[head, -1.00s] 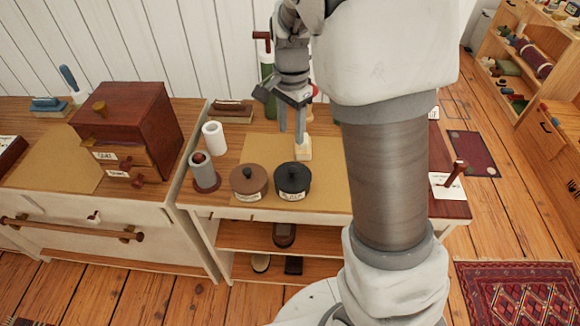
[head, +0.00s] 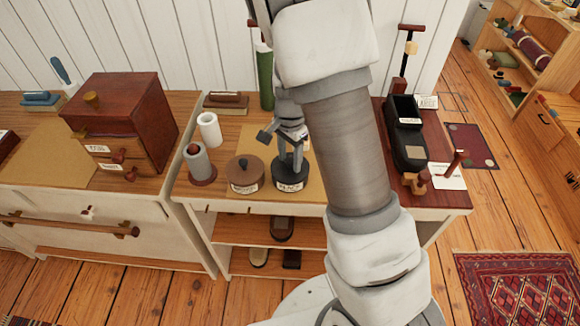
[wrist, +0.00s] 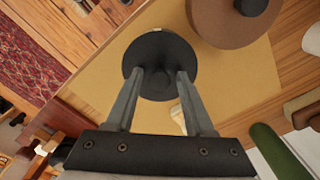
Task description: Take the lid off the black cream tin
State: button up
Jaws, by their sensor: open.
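The black cream tin (head: 290,184) stands on the tan mat (head: 232,208) on the bench, with its lid (wrist: 158,43) on and a pale label on its front. My gripper (head: 289,167) points down over the tin. In the wrist view its two open fingers (wrist: 160,74) reach over the lid, one on each side of the dark knob (wrist: 157,84). Whether the fingers touch the knob or lid cannot be told.
A brown tin (head: 245,177) stands close to the left of the black one. A grey cylinder (head: 197,163) and a white cylinder (head: 210,130) stand further left, a green bottle (head: 265,80) behind. The mat's front strip is clear.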

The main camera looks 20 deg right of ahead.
grip_shut()
dwell(0.5)
